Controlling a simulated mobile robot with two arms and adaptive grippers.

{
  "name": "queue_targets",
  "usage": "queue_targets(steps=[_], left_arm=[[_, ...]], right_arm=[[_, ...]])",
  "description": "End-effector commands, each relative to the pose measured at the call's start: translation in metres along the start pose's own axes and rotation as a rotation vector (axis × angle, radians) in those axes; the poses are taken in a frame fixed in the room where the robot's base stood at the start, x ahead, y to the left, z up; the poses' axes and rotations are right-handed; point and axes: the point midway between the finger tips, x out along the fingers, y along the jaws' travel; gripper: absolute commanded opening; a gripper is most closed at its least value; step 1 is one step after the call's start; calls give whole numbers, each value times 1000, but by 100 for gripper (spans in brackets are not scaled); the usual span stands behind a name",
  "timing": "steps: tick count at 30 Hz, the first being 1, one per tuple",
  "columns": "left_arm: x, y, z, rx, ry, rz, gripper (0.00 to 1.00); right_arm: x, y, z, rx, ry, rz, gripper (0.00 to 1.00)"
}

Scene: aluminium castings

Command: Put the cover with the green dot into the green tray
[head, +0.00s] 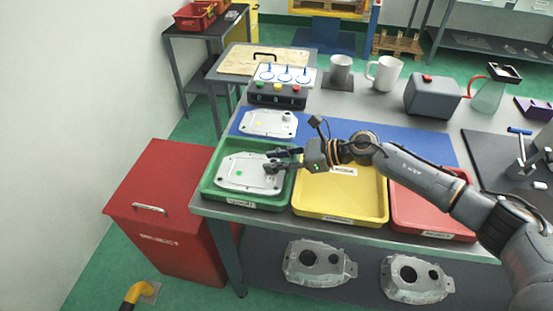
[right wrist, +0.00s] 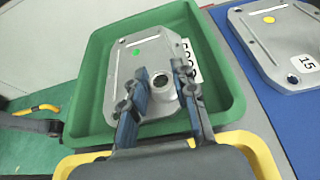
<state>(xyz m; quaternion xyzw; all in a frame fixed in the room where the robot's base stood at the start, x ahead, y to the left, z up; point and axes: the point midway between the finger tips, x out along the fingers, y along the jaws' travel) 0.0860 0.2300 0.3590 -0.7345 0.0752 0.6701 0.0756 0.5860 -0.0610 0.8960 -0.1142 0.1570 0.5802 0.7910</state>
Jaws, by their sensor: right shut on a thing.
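The grey cover with the green dot (head: 243,172) is within the outline of the green tray (head: 208,190) at the left of the bench. I cannot tell whether it touches the tray floor. In the right wrist view, the cover (right wrist: 117,88) shows its green dot and a partly hidden number label, with the green tray (right wrist: 88,110) around it. My right gripper (head: 268,160) reaches in from the right and is shut on the cover's round boss; its fingers (right wrist: 162,88) stand on either side of the boss. My left gripper is not in view.
Another cover with a yellow dot (head: 268,123) lies on the blue mat (head: 310,127) behind the green tray. A yellow tray (head: 340,205) and a red tray (head: 405,215) stand to the right. A button box (head: 277,95) is behind. A red reject bin (head: 160,200) stands left of the bench.

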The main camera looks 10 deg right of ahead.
Motion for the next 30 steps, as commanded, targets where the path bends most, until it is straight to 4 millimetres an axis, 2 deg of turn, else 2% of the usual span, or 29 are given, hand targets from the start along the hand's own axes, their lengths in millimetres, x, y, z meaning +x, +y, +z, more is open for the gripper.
queue_targets(steps=[2,3,5,6,18,23,30], left_arm=[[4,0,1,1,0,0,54],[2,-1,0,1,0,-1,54],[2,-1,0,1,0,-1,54],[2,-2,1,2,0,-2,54],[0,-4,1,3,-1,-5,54],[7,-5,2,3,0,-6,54],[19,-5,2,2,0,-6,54]], right_arm=[[1,0,-2,-1,-2,-1,0],[1,0,-2,0,0,0,36],[1,0,-2,0,0,0,48],[0,0,-2,0,0,0,50],[-5,-1,0,0,1,-2,50],[-34,-1,-2,-2,2,-3,50],[-85,-1,-2,-1,2,-3,50]])
